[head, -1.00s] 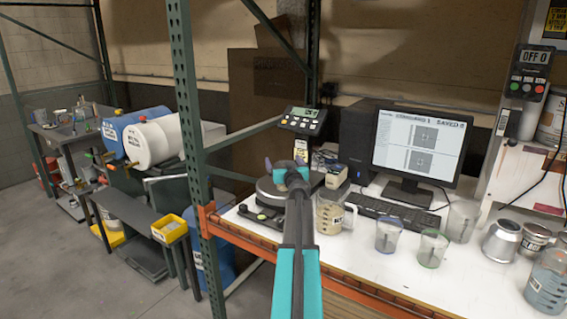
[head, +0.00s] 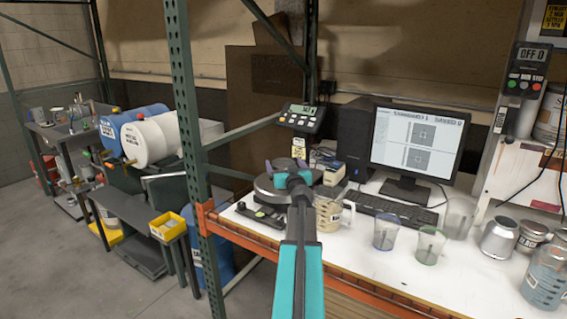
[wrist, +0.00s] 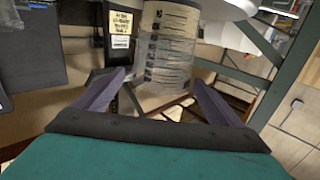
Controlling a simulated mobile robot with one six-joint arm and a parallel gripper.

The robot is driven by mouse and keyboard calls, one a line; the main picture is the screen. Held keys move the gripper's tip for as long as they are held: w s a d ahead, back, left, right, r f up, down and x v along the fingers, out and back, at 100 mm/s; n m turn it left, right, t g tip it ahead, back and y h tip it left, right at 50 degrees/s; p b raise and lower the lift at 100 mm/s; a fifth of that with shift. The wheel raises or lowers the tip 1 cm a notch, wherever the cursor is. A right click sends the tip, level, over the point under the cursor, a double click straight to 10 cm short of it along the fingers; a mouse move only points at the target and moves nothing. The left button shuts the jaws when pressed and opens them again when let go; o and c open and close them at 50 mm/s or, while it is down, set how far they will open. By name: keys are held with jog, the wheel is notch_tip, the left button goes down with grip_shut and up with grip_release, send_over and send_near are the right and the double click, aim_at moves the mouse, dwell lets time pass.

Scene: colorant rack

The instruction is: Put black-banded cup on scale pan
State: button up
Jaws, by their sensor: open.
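My gripper (head: 288,164) is open over the dark round scale pan (head: 264,196), in the head view. In the wrist view its two fingers (wrist: 160,88) are spread apart, with a clear cup (wrist: 165,45) carrying printed graduations between and beyond the tips. The fingers look apart from the cup. I cannot make out a black band on it. My gripper hides most of that spot in the head view. The scale display (head: 301,117) stands behind the pan, its digits too small to read surely.
A handled beaker (head: 328,213) stands just right of the scale. A blue-rimmed cup (head: 386,234), a green-rimmed cup (head: 430,246) and a clear cup (head: 459,218) stand farther right. A keyboard (head: 392,208) and monitor (head: 417,145) are behind. A green rack post (head: 187,120) rises left.

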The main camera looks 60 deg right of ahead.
jog(key=v, duration=0.6)
dwell(0.3)
jog(key=shift+s+a, duration=0.1)
dwell(0.8)
